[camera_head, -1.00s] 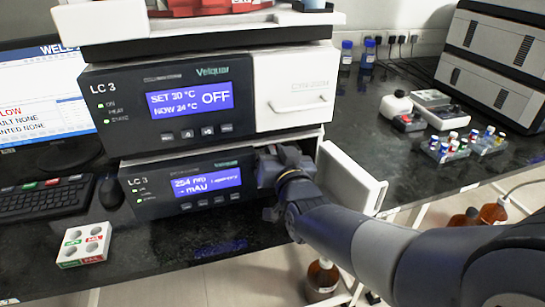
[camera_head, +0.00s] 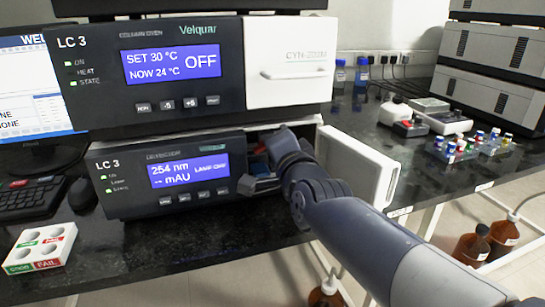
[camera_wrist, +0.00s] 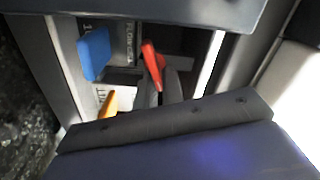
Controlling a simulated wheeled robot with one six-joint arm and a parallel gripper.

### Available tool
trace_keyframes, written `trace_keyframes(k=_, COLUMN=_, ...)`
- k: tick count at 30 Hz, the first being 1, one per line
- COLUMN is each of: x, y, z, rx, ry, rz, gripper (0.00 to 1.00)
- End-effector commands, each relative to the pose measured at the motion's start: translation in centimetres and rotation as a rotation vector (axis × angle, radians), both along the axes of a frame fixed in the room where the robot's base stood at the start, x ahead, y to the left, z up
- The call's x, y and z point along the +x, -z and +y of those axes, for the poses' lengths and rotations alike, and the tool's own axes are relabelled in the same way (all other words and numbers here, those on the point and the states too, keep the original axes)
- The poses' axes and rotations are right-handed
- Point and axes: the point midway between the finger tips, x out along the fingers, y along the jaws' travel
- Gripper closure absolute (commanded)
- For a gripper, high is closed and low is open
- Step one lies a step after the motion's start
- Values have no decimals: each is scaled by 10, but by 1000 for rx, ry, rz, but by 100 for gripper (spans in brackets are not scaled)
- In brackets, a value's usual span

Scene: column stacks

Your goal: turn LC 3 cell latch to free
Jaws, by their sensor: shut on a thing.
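The lower LC 3 unit, marked as a detector (camera_head: 165,178), has its white door (camera_head: 358,165) swung open to the right. My gripper (camera_head: 268,165) reaches into the open bay beside the display; its fingertips are mostly hidden in this view. In the wrist view, the bay holds a red lever (camera_wrist: 152,60), a blue lever (camera_wrist: 94,53) and an orange lever (camera_wrist: 109,101). My gripper (camera_wrist: 161,88) is shut on the red lever, which stands slightly tilted to the left between the narrow grey fingers. Labels behind the levers are too blurred to read fully.
The LC 3 column oven (camera_head: 190,75) sits directly above, its white door (camera_head: 288,62) shut. A white tray (camera_head: 40,248), a mouse (camera_head: 82,193) and a keyboard (camera_head: 30,198) lie to the left. Vial racks (camera_head: 468,147) stand at right. Dark bench shows in front.

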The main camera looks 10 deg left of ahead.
Motion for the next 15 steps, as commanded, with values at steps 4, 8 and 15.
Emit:
trace_keyframes(k=4, x=0, y=6, z=-1, rx=89, ry=0, rz=54, gripper=100)
trace_keyframes(k=8, x=1, y=6, z=-1, rx=150, ry=0, rz=92, gripper=100)
trace_keyframes(k=15, x=1, y=6, z=-1, rx=216, ry=-1, rz=134, gripper=100)
